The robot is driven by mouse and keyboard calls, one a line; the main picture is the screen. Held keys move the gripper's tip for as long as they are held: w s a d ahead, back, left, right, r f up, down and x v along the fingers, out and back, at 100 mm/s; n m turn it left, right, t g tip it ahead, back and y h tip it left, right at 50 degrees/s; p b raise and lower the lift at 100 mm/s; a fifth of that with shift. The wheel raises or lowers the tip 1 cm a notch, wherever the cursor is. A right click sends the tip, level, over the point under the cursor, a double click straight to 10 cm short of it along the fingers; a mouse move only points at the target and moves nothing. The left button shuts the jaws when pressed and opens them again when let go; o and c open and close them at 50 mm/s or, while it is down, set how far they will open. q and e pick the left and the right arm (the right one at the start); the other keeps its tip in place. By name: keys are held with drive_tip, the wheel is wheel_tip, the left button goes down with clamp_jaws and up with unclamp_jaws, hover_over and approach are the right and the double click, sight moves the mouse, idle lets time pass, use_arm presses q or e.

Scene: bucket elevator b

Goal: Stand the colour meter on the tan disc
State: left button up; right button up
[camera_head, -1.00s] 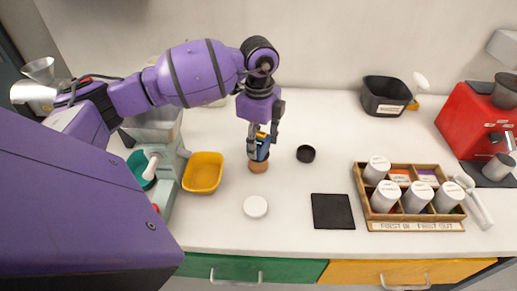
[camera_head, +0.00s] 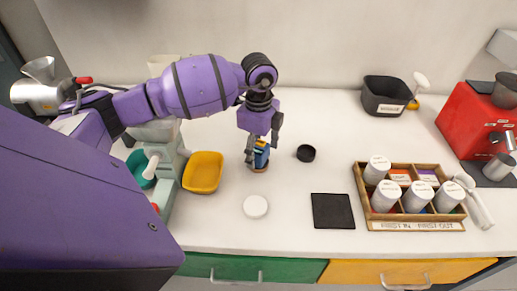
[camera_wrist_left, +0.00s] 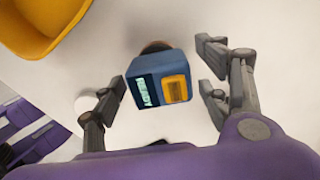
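The colour meter (camera_head: 261,152) is a small dark blue block with an orange panel. It appears to stand upright on the tan disc (camera_head: 258,169), whose lower edge shows beneath it. In the left wrist view the meter (camera_wrist_left: 160,92) shows its labelled end, with a brown edge of the disc (camera_wrist_left: 155,46) behind it. My left gripper (camera_head: 263,150) is just above and around the meter. Its fingers (camera_wrist_left: 165,92) are spread, with clear gaps on both sides of the meter. My right gripper is not in view.
A yellow tray (camera_head: 203,173) is close on the left. A white round lid (camera_head: 255,206) lies in front, a black round cap (camera_head: 306,153) to the right. A black square mat (camera_head: 333,211) and a wooden rack (camera_head: 413,225) of white canisters are further right.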

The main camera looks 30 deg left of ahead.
sight(258, 147)
use_arm(q)
wheel_tip(258, 147, up, 12)
drive_tip(key=shift+r, duration=0.2)
idle(0.4)
